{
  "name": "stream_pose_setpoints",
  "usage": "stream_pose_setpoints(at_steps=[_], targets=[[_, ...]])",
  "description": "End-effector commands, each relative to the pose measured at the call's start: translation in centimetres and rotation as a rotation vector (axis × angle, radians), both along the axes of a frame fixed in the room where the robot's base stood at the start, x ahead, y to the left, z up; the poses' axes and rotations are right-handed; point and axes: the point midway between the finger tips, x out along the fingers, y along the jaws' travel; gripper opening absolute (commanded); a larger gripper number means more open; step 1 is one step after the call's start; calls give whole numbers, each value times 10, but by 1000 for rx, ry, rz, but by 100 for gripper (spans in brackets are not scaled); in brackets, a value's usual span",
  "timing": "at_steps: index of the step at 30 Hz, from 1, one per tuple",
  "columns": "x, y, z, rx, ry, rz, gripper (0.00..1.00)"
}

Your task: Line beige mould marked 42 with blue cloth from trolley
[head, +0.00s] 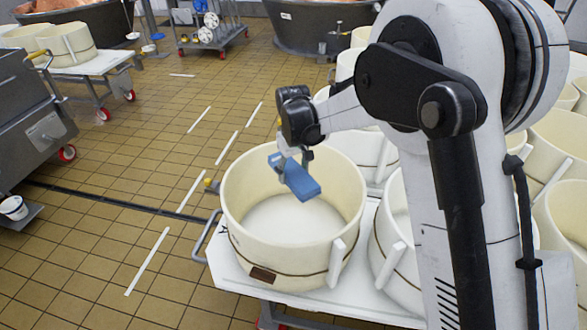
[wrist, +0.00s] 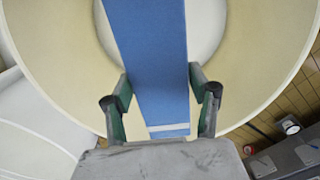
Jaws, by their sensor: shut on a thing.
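A large round beige mould (head: 245,235) stands on a white table in the head view. A small brown plate is on its front, but I cannot read any number on it. My gripper (head: 290,157) is over the mould's opening, shut on a folded blue cloth (head: 302,183). In the wrist view the blue cloth (wrist: 150,50) runs as a long flat strip between the two fingers of my gripper (wrist: 160,88), with a pale stripe near its close end. Below it the mould's beige inner wall (wrist: 245,55) and pale floor show. The mould looks empty inside.
More beige moulds, one close on the right (head: 400,255), crowd the table and the right side. A trolley with moulds (head: 88,62) stands at the far left. A grey metal unit (head: 30,110) is at the left edge. Tiled floor between is mostly clear.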

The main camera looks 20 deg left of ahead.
Motion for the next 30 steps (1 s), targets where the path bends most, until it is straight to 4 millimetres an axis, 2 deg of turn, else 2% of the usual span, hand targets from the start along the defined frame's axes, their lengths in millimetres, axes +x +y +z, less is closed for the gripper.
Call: stream_pose_setpoints(at_steps=[30], targets=[[0, 0, -90, 0, 0, -1, 21]])
